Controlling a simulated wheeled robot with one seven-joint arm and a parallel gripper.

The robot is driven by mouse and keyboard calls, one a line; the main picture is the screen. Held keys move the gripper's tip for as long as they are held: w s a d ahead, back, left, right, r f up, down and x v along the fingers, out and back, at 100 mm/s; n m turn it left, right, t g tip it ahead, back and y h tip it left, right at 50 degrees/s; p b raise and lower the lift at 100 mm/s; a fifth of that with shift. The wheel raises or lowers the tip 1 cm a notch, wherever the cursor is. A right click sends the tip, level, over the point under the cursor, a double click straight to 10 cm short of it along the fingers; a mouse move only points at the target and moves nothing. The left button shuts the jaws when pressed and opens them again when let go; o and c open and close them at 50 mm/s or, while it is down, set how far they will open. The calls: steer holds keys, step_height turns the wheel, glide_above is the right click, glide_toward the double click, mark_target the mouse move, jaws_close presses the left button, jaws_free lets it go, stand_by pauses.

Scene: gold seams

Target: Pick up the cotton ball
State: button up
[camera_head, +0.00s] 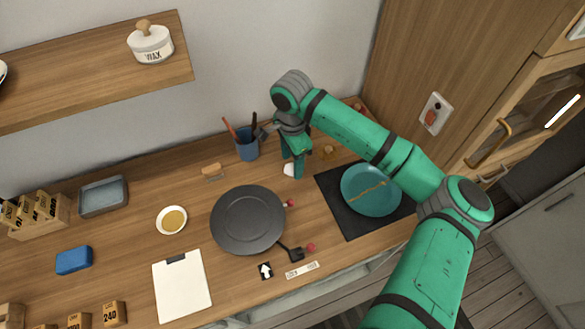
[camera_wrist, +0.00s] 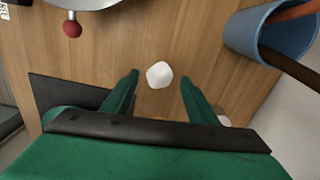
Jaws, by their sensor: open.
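The cotton ball (camera_wrist: 159,75) is a small white lump on the wooden counter. In the wrist view it lies between and slightly beyond my gripper's two green fingertips (camera_wrist: 160,78), with wood visible on both sides of it. In the head view the cotton ball (camera_head: 289,170) shows just left of my gripper (camera_head: 294,168), partly hidden by it. My gripper is open, empty and points down, low over the counter. I cannot tell its exact height above the ball.
A blue cup (camera_head: 247,149) with brushes stands left of my gripper, near the wall. A dark round plate (camera_head: 248,220) with red knobs nearby lies in front. A teal plate with a gold seam (camera_head: 372,191) sits on a black mat (camera_head: 340,213) to the right.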

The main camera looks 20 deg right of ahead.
steer(key=shift+s+f, duration=0.1)
steer(key=shift+f, duration=0.95)
steer(key=c, duration=1.2)
steer(key=shift+r, duration=0.15)
steer(key=shift+r, duration=0.25)
steer(key=r, duration=0.3)
steer(key=shift+s+r, duration=0.2)
steer(key=shift+s, duration=0.1)
steer(key=s+a+r, duration=0.1)
steer(key=s+r, duration=0.8)
steer(key=s, duration=0.4)
steer(key=shift+s+a, duration=0.2)
steer(key=shift+a, duration=0.2)
